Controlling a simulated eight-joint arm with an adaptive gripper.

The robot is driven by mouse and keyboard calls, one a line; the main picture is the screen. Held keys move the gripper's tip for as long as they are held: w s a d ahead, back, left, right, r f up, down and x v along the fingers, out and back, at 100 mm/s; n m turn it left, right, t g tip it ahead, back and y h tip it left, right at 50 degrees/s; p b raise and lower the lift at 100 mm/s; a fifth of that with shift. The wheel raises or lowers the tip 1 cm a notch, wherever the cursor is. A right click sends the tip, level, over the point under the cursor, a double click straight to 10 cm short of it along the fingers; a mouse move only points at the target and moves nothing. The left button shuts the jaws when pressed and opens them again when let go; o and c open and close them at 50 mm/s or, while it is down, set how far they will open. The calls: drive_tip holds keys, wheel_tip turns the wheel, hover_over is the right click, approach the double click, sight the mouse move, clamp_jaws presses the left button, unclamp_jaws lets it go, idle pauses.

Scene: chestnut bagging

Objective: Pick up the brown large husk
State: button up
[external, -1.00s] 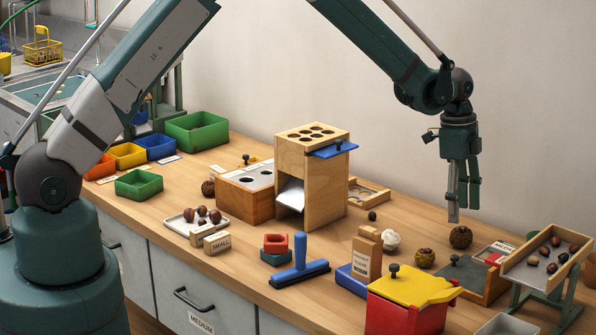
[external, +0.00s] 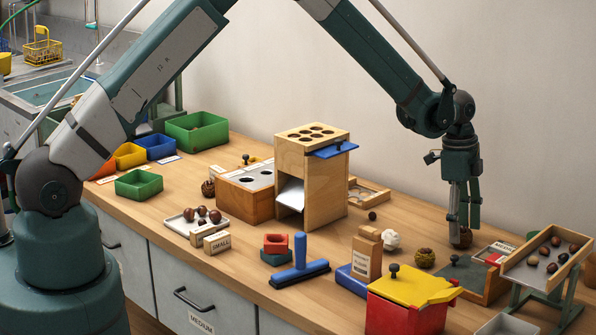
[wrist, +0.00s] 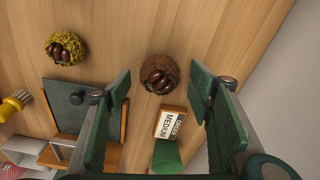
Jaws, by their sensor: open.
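The brown large husk (wrist: 160,72) lies on the wooden table with dark chestnuts showing in its opening. In the wrist view it sits just beyond and between my fingertips. In the external view the husk (external: 463,238) is partly hidden behind my fingers. My gripper (external: 463,222) points down and is open, its fingers low by the husk. In the wrist view the two fingers of my gripper (wrist: 160,80) stand wide apart with nothing held. I cannot tell whether a finger touches the husk.
A yellow-green husk (external: 425,258) lies to the left, with a white lump (external: 390,240) beyond it. A grey-topped wooden box (external: 462,275) and a MEDIUM label block (wrist: 171,123) stand close by. A tilted tray of chestnuts (external: 545,262) is at the right.

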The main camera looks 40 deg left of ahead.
drive_tip(key=shift+d+f, duration=0.15)
drive_tip(key=shift+f, duration=0.75)
drive_tip(key=c, duration=1)
